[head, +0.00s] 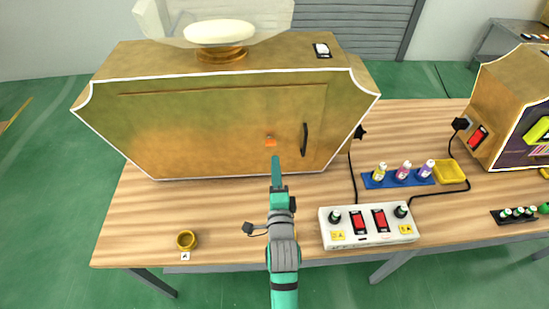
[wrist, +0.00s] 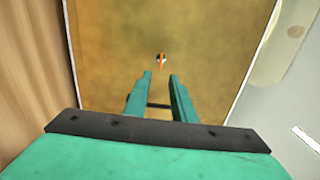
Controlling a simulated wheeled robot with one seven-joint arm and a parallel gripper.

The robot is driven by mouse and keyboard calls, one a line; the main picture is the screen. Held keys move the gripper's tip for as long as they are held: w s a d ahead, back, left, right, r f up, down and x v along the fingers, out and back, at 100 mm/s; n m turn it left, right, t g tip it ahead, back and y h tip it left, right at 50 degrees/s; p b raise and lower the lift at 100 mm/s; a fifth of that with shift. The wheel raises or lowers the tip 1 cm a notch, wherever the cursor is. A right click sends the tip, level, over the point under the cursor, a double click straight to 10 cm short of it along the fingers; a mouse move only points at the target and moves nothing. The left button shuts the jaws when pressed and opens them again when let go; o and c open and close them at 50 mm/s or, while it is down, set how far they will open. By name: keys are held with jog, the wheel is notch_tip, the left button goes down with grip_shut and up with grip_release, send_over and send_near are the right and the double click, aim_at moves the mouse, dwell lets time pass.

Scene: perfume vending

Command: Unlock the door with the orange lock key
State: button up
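The orange lock key (head: 271,141) sits on the front door (head: 215,125) of a gold cabinet, left of the black door handle (head: 305,139). In the wrist view the orange key (wrist: 162,59) shows just beyond my fingertips, with a dark spot at the lock. My gripper (head: 276,160) points at the door, just below the key in the head view. In the wrist view my gripper (wrist: 160,76) has its teal fingers apart with nothing held between them. A dark bar, probably the handle (wrist: 158,105), shows between the fingers, partly hidden.
A white switch box (head: 368,226) with red switches stands right of my arm. Behind it, a blue tray (head: 377,182) holds several bottles beside a yellow tray (head: 450,173). A small gold cup (head: 186,240) stands at front left.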

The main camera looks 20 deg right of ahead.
jog(key=shift+v, duration=1)
jog(key=s+a+f+n+y, duration=0.1)
jog(key=s+a+f+n, duration=0.25)
jog(key=s, duration=0.25)
jog(key=s+a+f+n+g+y, duration=0.1)
jog(key=s+a+f+n, duration=0.25)
jog(key=s, duration=0.25)
jog(key=s+a+f+n+y, duration=0.1)
jog(key=s+a+f+n, duration=0.2)
jog(key=s+a+n, duration=0.15)
jog(key=s+a+n+y, duration=0.1)
jog(key=s+a+n, duration=0.2)
jog(key=s, duration=0.6)
jog(key=s+a+r+n+g+y, duration=0.1)
jog(key=s+a+n, duration=0.2)
jog(key=s+n, duration=0.4)
jog(key=shift+v, duration=0.85)
jog(key=shift+o, duration=0.7)
jog(key=shift+f, duration=0.2)
